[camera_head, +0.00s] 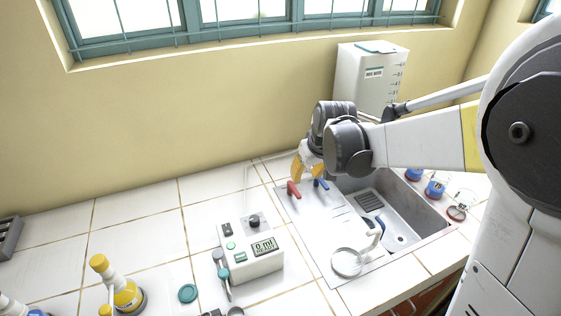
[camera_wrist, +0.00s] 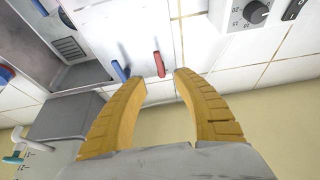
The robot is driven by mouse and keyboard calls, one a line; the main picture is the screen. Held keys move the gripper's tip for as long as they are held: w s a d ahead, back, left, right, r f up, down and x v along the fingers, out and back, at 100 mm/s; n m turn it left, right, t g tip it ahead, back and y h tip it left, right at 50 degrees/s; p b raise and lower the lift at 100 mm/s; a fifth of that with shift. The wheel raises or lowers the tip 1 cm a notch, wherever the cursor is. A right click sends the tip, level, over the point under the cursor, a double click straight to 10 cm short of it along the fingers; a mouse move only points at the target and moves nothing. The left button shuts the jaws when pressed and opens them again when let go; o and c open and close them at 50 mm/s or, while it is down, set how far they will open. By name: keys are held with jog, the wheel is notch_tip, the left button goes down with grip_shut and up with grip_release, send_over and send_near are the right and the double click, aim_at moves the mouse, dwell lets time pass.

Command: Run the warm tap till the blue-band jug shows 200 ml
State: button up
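The red tap handle (camera_head: 294,189) and the blue tap handle (camera_head: 321,184) stand at the back of the sink unit. My gripper (camera_head: 307,168) is above and behind them, fingers pointing down. In the wrist view the yellow fingers (camera_wrist: 161,82) are open and empty. The red handle (camera_wrist: 159,64) shows just beyond the gap between the tips, and the blue handle (camera_wrist: 119,71) is left of it. A blue-marked vessel (camera_head: 435,189) stands right of the sink. The box display (camera_head: 264,246) reads 0 ml.
The steel sink basin (camera_head: 421,214) lies right of the handles. A white tank (camera_head: 357,78) stands behind. Another blue vessel (camera_head: 413,174) and a red-rimmed one (camera_head: 456,212) are at the right. A yellow-capped bottle (camera_head: 126,292) and teal lid (camera_head: 188,293) are front left.

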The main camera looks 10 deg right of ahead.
aim_at(296, 192)
jog(key=b+x, duration=0.1)
jog(key=x, duration=0.3)
jog(key=b+x, duration=0.1)
jog(key=x, duration=0.4)
jog(key=b+x, duration=0.2)
jog(key=x, duration=0.3)
jog(key=shift+w+d+r, duration=0.1)
jog(key=shift+w+d, duration=0.1)
jog(key=shift+w, duration=0.2)
jog(key=shift+c, duration=0.4)
grip_shut()
